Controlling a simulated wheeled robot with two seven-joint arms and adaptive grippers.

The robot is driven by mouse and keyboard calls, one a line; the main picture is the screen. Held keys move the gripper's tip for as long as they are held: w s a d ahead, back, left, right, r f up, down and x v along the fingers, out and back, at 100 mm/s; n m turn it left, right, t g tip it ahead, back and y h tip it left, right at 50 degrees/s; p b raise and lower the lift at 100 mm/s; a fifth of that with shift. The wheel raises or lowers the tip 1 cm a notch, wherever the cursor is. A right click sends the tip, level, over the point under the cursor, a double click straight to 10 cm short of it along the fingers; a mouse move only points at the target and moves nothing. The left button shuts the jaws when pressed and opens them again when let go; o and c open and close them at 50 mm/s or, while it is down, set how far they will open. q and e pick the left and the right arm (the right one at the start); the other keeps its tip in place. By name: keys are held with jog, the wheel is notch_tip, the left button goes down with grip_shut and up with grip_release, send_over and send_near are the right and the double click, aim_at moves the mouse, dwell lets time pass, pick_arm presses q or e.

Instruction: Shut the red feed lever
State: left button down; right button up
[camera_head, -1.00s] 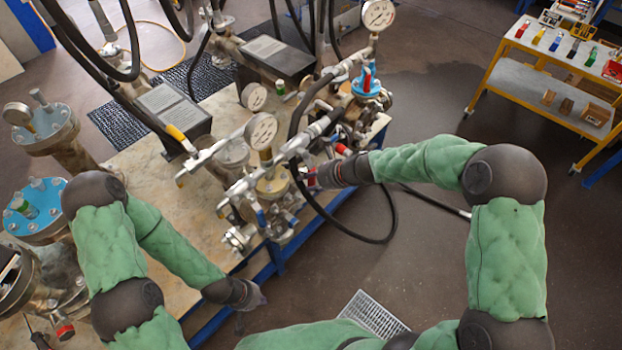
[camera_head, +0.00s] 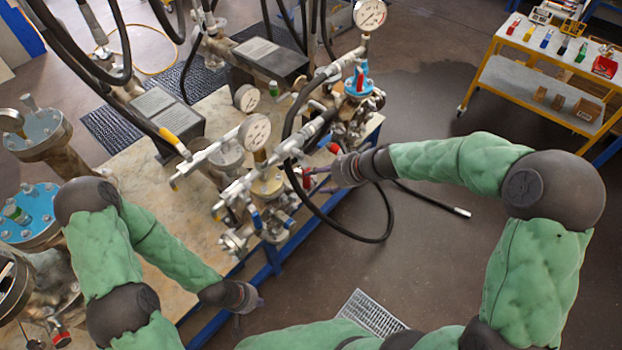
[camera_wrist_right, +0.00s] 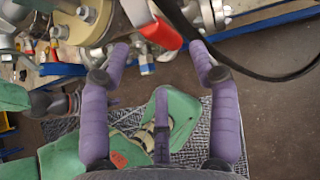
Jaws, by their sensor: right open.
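In the right wrist view a red lever grip (camera_wrist_right: 162,33) lies just ahead of my right gripper (camera_wrist_right: 158,48), between the lines of its two spread purple fingertips. Neither finger closes on it. In the head view my right gripper (camera_head: 318,180) is beside the front valve cluster (camera_head: 270,190), its fingers pointing left. Two red parts show near it: a red tip (camera_head: 333,148) above and a red piece (camera_head: 306,178) at the fingertips. I cannot tell which is the grip in the wrist view. My left gripper (camera_head: 252,306) hangs by the table's front edge; its fingers are unclear.
A black hose (camera_head: 335,228) loops below my right gripper and crosses the upper right of the wrist view. Pressure gauges (camera_head: 254,132) and pipes crowd the bench (camera_head: 130,200). A yellow cart (camera_head: 520,85) stands far right. The floor between is mostly open.

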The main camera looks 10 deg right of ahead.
jog(key=shift+v, duration=2.1)
